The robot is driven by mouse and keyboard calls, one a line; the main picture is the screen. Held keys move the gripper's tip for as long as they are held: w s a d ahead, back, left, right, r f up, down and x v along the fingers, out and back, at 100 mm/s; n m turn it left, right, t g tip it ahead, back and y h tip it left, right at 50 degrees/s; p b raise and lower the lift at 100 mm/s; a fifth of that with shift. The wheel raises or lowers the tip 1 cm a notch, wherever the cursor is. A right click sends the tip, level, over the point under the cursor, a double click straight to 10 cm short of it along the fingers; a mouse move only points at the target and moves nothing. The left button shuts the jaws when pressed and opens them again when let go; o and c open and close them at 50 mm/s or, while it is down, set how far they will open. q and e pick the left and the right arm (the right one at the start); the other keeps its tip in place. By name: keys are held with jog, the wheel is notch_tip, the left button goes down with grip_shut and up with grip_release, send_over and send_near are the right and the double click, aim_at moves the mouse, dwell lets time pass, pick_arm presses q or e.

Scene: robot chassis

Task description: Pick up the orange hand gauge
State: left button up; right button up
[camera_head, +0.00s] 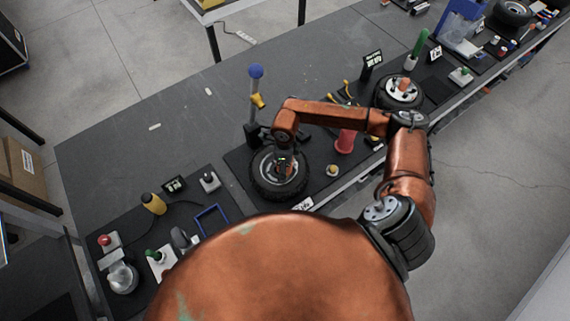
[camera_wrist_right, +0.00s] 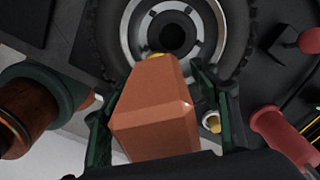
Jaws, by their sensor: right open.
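An orange block with a tapered top, which looks like the orange hand gauge (camera_wrist_right: 155,115), stands between the fingers of my right gripper in the right wrist view. The dark green fingers are open on either side of it. A wheel with a black tyre and grey rim (camera_wrist_right: 205,40) lies just beyond. In the head view my right gripper (camera_head: 284,167) is over this wheel (camera_head: 270,190), and my arm hides the gauge there. I cannot tell if a finger touches the gauge. My left gripper is out of view.
A red cylinder (camera_head: 346,141) and a small yellow-topped part (camera_head: 332,170) stand right of the wheel. A blue-topped post (camera_head: 256,88) stands behind it. Another wheel (camera_head: 399,93) lies further right. The grey table (camera_head: 120,150) is mostly clear at the back left.

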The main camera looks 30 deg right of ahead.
jog(key=shift+f, duration=0.1)
jog(key=shift+c, duration=0.2)
grip_shut()
dwell(0.5)
